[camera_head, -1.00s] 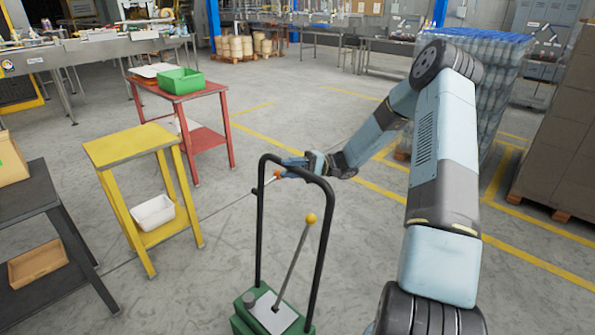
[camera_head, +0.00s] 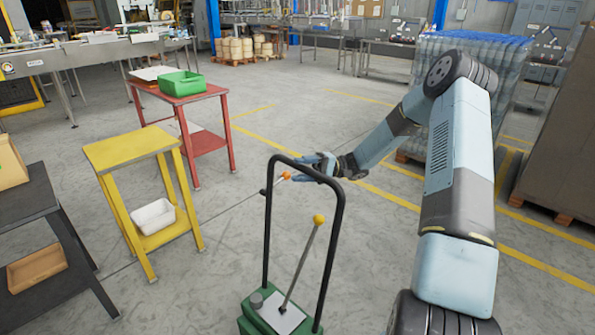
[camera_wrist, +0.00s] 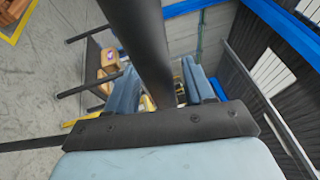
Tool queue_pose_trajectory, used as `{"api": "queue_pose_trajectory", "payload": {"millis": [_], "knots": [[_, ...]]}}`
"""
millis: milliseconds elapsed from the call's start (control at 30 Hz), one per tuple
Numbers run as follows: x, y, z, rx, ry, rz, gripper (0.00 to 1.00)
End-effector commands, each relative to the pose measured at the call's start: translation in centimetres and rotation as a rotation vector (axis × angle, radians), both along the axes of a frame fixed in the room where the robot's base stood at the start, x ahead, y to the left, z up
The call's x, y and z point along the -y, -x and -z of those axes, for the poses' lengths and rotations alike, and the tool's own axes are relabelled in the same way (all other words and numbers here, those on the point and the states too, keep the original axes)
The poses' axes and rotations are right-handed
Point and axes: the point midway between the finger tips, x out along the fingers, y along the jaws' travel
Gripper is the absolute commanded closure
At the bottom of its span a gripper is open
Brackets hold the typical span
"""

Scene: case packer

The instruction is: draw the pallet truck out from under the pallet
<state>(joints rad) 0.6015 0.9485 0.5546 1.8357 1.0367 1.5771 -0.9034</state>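The pallet truck shows in the head view as a green body (camera_head: 250,325) with a tall black hoop handle (camera_head: 267,230) and a lever with a yellow knob (camera_head: 319,219). My gripper (camera_head: 308,168) is at the top bar of the handle, close to a small orange knob (camera_head: 287,176). In the wrist view the dark handle bar (camera_wrist: 148,45) runs between my blue fingers (camera_wrist: 160,92), with little gap on either side; they look shut on it. The truck's forks and the pallet over them are out of view.
A yellow stand (camera_head: 130,145) with a white bin (camera_head: 153,216), a red stand (camera_head: 205,95) and a dark table (camera_head: 28,200) stand to the left. A wrapped bottle stack (camera_head: 425,60) and a pallet load (camera_head: 565,130) stand at the right. The middle floor is clear.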

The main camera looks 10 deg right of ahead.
Motion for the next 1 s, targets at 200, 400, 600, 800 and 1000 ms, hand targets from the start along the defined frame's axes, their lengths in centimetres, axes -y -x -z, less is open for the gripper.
{"api": "queue_pose_trajectory", "payload": {"millis": [200,400,600,800,1000], "knots": [[0.0,-0.1,-0.1,0.002,-0.001,0.0,0.47],[1.3,-0.5,0.2,0.002,-0.001,0.004,0.47],[4.8,-1.3,0.9,0.001,-0.001,0.004,0.47],[8.5,-2.1,1.7,0.001,-0.001,0.001,0.47],[11.5,-2.8,2.3,0.001,-0.001,0.001,0.47]]}}
